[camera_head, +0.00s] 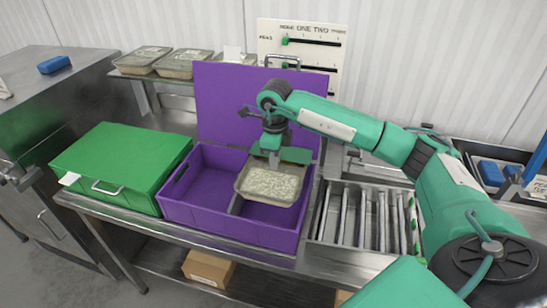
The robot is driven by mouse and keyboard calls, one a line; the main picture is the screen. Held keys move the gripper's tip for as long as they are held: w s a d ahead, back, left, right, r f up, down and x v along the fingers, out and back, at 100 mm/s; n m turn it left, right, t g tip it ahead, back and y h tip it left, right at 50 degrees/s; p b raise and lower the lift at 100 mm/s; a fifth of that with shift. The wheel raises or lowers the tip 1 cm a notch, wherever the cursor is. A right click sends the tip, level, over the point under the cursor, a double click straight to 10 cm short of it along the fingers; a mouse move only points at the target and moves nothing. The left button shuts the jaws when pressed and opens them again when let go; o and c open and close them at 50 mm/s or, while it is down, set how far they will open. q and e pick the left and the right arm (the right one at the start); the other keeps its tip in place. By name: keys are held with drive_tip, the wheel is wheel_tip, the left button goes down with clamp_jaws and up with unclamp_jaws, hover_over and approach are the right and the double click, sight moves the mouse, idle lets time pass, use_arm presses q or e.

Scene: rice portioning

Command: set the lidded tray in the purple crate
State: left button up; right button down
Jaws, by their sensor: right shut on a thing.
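The purple crate (230,226) stands open on the steel bench, its tall purple lid raised behind it. A divider splits its inside into a left and a right compartment. The lidded tray (269,186), with pale rice showing through its top, hangs at the crate's right compartment, tilted toward the camera. My right gripper (274,158) is shut on the tray's far edge from above. The tray's lower end seems to be at about rim height; I cannot tell whether it touches the crate. The left compartment looks empty. My left gripper is not in view.
A closed green crate (122,165) stands just left of the purple one. A sign board (301,45) stands behind. A cardboard box (208,268) is below.

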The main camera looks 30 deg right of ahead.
wheel_tip(320, 180, down, 3)
drive_tip(key=shift+w+b, duration=0.1)
drive_tip(key=shift+b, duration=0.5)
drive_tip(key=shift+f+b, duration=0.4)
drive_tip(key=shift+f, duration=0.4)
wheel_tip(320, 180, down, 2)
drive_tip(key=shift+f+b, duration=0.2)
drive_tip(key=shift+b, duration=0.4)
use_arm(q)
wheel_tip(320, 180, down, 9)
drive_tip(key=b, duration=0.5)
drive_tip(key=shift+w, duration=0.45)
use_arm(e)
wheel_tip(320, 180, down, 7)
drive_tip(key=shift+r, duration=0.15)
use_arm(q)
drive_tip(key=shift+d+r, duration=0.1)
drive_tip(key=shift+b, duration=0.3)
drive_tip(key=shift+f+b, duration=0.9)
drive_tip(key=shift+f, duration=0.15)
use_arm(e)
drive_tip(key=shift+f, duration=0.6)
